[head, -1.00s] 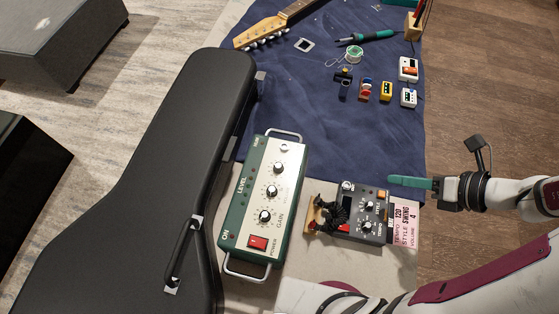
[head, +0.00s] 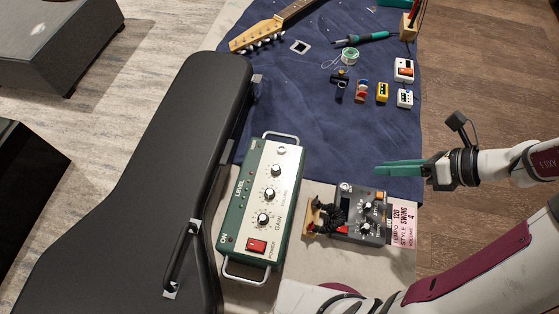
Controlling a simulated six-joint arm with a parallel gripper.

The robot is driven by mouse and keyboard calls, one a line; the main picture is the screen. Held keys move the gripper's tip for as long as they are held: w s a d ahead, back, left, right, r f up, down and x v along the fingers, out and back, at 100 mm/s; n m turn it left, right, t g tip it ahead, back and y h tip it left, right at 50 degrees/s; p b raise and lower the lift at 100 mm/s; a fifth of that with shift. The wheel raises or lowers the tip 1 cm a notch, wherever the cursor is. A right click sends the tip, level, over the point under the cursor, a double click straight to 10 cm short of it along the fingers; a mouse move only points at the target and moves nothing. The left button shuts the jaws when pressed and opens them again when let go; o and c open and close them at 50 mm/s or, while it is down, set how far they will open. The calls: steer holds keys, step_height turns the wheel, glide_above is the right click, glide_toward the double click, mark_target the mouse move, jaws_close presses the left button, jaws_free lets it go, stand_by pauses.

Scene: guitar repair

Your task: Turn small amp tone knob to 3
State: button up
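The small amp (head: 252,228) is a green box with a silver face, lying face up on the bench between the black case and a grey pedal. Several dark knobs run in a line up its face. The lowest knob (head: 263,218) is by the word GAIN, and the middle knob (head: 269,194) is above it. The uppermost knob (head: 274,170) has no label I can read, and the pointer settings are too small to tell. My gripper (head: 378,168), with teal fingers pointing left, is above the pedal's far side, well right of the amp and apart from it. Its fingers overlap in this view.
The grey pedal (head: 376,232) and a dark coiled cable (head: 331,213) lie between my gripper and the amp. The black guitar case (head: 130,190) borders the amp's left side. Small pedals, a soldering iron (head: 372,37) and a guitar neck lie on the blue mat (head: 310,120).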

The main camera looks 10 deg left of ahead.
steer(key=o, duration=0.3)
steer(key=w+a+r+n+g, duration=0.1)
steer(key=a+r+n+g, duration=0.1)
steer(key=a+n, duration=0.1)
steer(key=w+a+r+n+g+h, duration=0.1)
steer(key=a+r+n, duration=0.1)
steer(key=n, duration=0.4)
steer(key=w+a+r+n+g+h, duration=0.1)
steer(key=a+r+n+g, duration=0.1)
steer(key=a+r+n, duration=0.1)
steer(key=shift+a+n+g, duration=0.3)
steer(key=shift+a+n, duration=0.5)
steer(key=shift+a, duration=0.25)
steer(key=n+h, duration=0.6)
steer(key=n, duration=0.5)
glide_toward(277, 167)
steer(key=shift+g, duration=0.4)
steer(key=x, duration=0.8)
steer(key=shift+w+f, duration=0.1)
steer(key=shift+w, duration=0.2)
steer(key=shift+c, duration=0.2)
jaws_close()
